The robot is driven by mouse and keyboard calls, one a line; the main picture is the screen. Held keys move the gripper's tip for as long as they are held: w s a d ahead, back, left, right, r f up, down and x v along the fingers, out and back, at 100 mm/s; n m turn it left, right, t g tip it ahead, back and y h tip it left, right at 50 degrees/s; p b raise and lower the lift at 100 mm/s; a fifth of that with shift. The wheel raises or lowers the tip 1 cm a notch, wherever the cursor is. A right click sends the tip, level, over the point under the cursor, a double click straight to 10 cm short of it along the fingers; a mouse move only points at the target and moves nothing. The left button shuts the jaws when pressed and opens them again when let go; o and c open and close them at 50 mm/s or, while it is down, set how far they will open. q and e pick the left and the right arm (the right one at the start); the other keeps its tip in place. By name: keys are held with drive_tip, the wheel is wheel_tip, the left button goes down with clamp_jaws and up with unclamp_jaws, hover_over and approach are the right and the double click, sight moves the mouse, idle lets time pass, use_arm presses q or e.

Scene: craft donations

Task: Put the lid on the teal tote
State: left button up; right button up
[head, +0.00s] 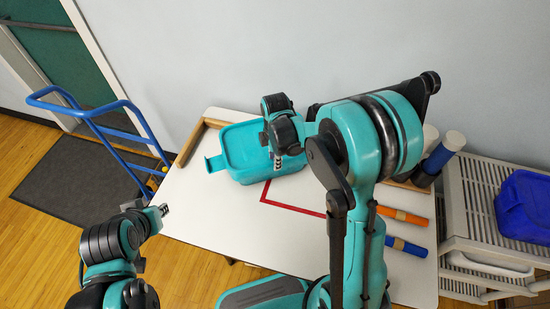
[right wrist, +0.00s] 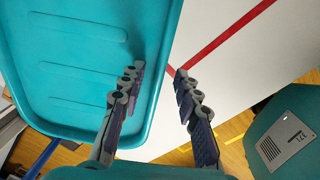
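The teal tote (head: 238,150) is on the white table, near its back left, with a tab sticking out on its left. In the right wrist view a shallow, ribbed teal surface with a raised rim (right wrist: 75,60) fills the left. I cannot tell whether this is the lid or the tote's inside; no separate lid shows. My right gripper (head: 279,162) is at the tote's right side. In the wrist view its fingers (right wrist: 160,75) are apart, one over the teal surface, one outside the rim; contact is unclear. My left gripper (head: 163,210) is off the table's left edge, its fingers too small to read.
Red tape (head: 290,205) marks the table right of the tote. A wooden rail (head: 190,147) runs along the left edge. An orange roll (head: 403,215) and blue roll (head: 407,246) lie at right. A blue hand truck (head: 105,130) stands left, a grey shelf (head: 470,205) right.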

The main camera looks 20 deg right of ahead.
drive_tip(key=shift+r, duration=0.1)
wheel_tip(320, 180, up, 12)
drive_tip(key=shift+s, duration=0.2)
